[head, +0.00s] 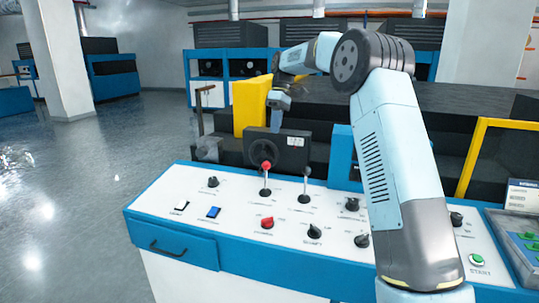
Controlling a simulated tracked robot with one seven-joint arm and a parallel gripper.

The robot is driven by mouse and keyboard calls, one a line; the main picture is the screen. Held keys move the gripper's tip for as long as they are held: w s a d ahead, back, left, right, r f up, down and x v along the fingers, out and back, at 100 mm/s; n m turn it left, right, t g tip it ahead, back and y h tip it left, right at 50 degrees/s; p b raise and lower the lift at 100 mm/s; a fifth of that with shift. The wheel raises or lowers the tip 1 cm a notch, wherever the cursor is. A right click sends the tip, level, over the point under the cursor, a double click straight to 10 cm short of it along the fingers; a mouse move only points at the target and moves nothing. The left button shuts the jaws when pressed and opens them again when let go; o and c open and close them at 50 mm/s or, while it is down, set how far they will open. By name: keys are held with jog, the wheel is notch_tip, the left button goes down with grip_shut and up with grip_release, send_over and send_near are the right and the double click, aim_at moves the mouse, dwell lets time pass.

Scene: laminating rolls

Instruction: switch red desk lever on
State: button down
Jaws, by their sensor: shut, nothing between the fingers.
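The red lever (266,178) stands on the white desk panel, a thin metal rod with a red ball on top. It looks roughly upright; I cannot tell its exact tilt. A similar lever with a dark knob (305,184) stands to its right. My gripper (277,121) hangs beyond and above the red lever in the picture, in front of the yellow block, clear of the lever. It is shut and empty; its fingertips are small and hard to make out.
The white panel (330,258) also bears a red rotary knob (267,222), several black knobs, a white switch (181,205), a blue switch (213,212) and a green button (476,260). A dark handwheel box (292,142) stands behind the levers. Open floor lies to the left.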

jog(key=x, duration=1)
dwell(0.3)
